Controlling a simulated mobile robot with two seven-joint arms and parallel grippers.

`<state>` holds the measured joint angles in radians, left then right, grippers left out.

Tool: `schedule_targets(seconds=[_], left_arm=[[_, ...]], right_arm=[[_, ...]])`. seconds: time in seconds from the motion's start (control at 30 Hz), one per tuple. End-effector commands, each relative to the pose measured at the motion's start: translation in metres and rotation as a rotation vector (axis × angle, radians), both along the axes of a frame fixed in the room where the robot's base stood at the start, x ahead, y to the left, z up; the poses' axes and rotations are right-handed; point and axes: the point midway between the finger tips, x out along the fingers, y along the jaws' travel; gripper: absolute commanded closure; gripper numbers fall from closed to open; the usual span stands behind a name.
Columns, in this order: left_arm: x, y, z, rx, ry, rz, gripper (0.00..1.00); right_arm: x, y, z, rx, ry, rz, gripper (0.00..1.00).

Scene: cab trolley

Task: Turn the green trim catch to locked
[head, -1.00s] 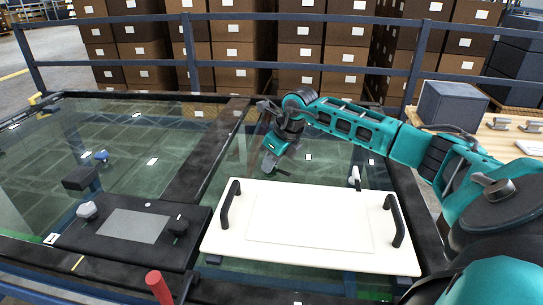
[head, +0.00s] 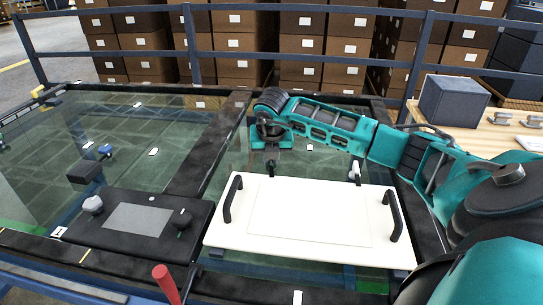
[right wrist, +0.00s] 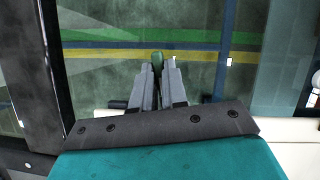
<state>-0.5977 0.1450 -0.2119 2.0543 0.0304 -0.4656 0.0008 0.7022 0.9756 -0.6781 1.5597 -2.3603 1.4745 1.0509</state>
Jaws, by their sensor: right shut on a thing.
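The green trim catch (right wrist: 157,58) shows as a small green tip between the fingertips in the right wrist view. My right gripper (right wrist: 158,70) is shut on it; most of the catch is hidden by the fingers. In the head view my right gripper (head: 271,171) points down at the back edge of the white panel (head: 285,248), left of its middle, and the catch cannot be made out there. A white and dark catch or knob (head: 355,170) stands at the panel's back edge further right. My left gripper is not in view.
The white panel has two black handles (head: 232,198). A black plate with a grey pad (head: 138,217) and knobs lies to its left, with a red post (head: 166,284) in front. A grey box (head: 452,102) stands on a wooden table at right. Blue railings cross the back.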

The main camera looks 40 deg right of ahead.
Motion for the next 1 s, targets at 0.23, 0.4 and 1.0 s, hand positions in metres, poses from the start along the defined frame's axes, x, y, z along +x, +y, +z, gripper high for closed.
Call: schedule_targets(seconds=[0.23,0.4,1.0], left_arm=[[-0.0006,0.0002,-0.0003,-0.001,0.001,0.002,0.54],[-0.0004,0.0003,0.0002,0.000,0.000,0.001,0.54],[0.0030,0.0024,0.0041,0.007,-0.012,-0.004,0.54]], right_arm=[[-0.0011,0.0023,-0.0038,0.004,0.011,-0.136,1.00],[-0.0011,0.0026,-0.0040,0.004,0.012,-0.186,1.00],[-0.0015,0.0027,-0.0048,0.005,0.013,-0.212,0.83]])
